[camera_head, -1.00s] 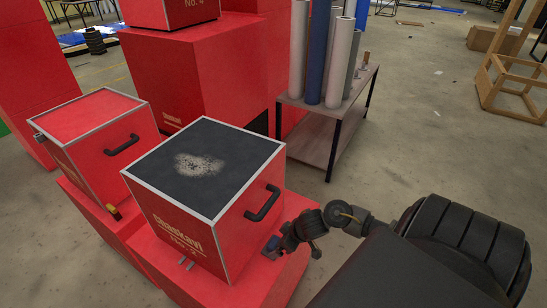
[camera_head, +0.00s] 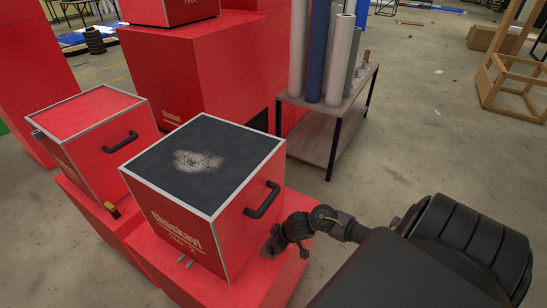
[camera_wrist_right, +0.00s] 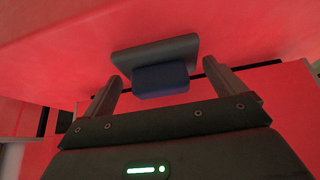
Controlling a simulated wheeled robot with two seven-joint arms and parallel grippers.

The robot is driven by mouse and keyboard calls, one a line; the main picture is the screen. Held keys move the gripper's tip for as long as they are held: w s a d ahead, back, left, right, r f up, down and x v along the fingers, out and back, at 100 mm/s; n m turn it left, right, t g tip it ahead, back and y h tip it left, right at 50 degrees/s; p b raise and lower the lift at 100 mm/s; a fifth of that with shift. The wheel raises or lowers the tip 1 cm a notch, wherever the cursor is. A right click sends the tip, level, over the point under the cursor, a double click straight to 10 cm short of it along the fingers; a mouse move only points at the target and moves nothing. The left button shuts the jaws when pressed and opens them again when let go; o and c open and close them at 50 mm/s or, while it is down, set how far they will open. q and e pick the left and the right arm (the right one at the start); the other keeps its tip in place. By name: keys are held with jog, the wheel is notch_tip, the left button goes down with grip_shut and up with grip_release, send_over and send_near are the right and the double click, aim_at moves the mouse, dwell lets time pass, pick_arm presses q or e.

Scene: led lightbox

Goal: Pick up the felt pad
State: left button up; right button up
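The felt pad (camera_wrist_right: 160,80) shows in the right wrist view as a blue block attached to a wider dark grey plate, against a red surface. My right gripper (camera_wrist_right: 164,74) is open, with one finger on each side of the blue block and visible gaps beside it. In the head view my right gripper (camera_head: 268,247) is low beside the right face of a red box (camera_head: 185,222) with a black top, at the red plinth. There the pad is hidden or too small to make out. My left gripper is not in view.
The box has a black handle (camera_head: 263,200) just above my gripper and a pale speckled patch (camera_head: 198,161) on top. A smaller red box (camera_head: 85,105) stands to the left. A table (camera_head: 325,130) with upright rolls stands behind. Open floor (camera_head: 430,130) lies to the right.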

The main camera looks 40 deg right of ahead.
jog(key=c, duration=0.7)
jog(key=shift+c, duration=0.2)
jog(key=shift+r, duration=0.55)
notch_tip(320, 180, up, 2)
jog(key=shift+w+r+p, duration=0.1)
jog(key=shift+r+p, duration=0.15)
jog(key=shift+p, duration=0.3)
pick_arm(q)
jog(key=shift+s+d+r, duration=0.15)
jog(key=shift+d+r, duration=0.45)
pick_arm(e)
jog(key=d+r, duration=0.9)
jog(key=d, duration=0.5)
jog(key=shift+r, duration=0.25)
